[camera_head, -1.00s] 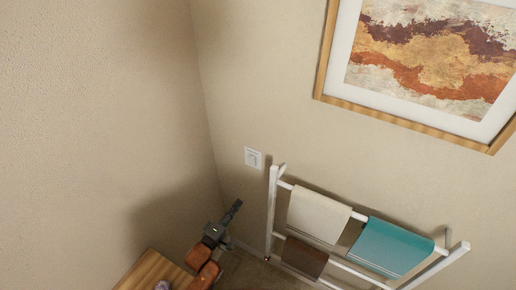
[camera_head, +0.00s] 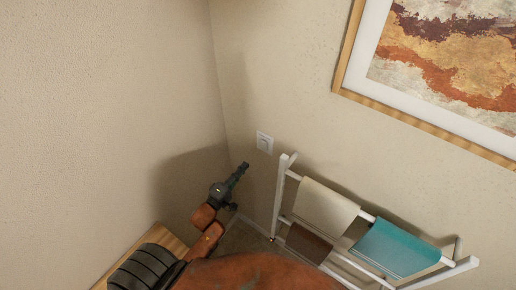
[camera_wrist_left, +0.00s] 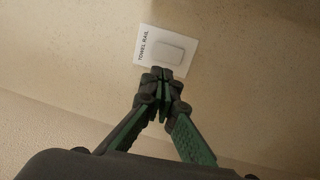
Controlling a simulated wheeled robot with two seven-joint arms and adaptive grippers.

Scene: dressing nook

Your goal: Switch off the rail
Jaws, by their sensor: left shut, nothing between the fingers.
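The white wall switch (camera_head: 264,142) is to the left of the top of the white towel rail (camera_head: 280,195). In the left wrist view its plate (camera_wrist_left: 147,47) reads "TOWEL RAIL" beside a pale rocker; which way the rocker is tipped cannot be told. My left gripper (camera_head: 244,166) is shut and empty, below and left of the switch in the head view. In the left wrist view its closed fingertips (camera_wrist_left: 160,75) overlap the plate's lower edge; contact cannot be told. A small orange spot shows low on the rail's left post. My right gripper is not in view.
A cream towel (camera_head: 325,208), a teal towel (camera_head: 395,248) and a brown towel (camera_head: 308,243) hang on the rail. A framed picture (camera_head: 440,70) hangs above. A wooden surface (camera_head: 165,238) is at lower left, near the wall corner. The wall around the switch is clear.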

